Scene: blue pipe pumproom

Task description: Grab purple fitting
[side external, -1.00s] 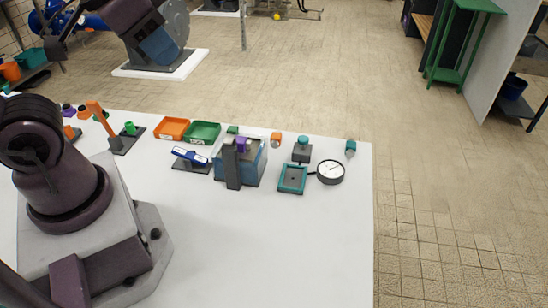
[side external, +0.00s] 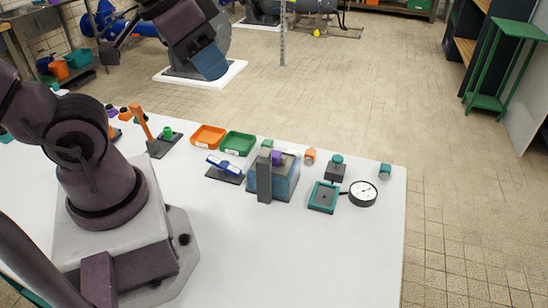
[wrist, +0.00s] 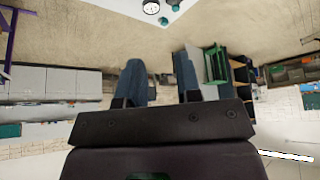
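A small purple fitting (side external: 276,158) sits at the blue block (side external: 286,180), just behind a dark upright post (side external: 264,178). The post hides part of it. Another small purple piece (side external: 111,110) is at the far left of the table, partly behind my arm. My gripper (side external: 210,64) is high at the top of the side view, apart from everything on the table. In the wrist view its two blue fingers (wrist: 160,78) stand wide apart with nothing between them. No purple fitting shows in the wrist view.
The white table (side external: 340,255) also holds an orange tray (side external: 208,137), a green tray (side external: 238,143), a blue-and-white piece on a dark stand (side external: 224,168), a teal frame (side external: 323,197) and a round gauge (side external: 363,193). An orange post (side external: 141,122) stands at left. The front right is clear.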

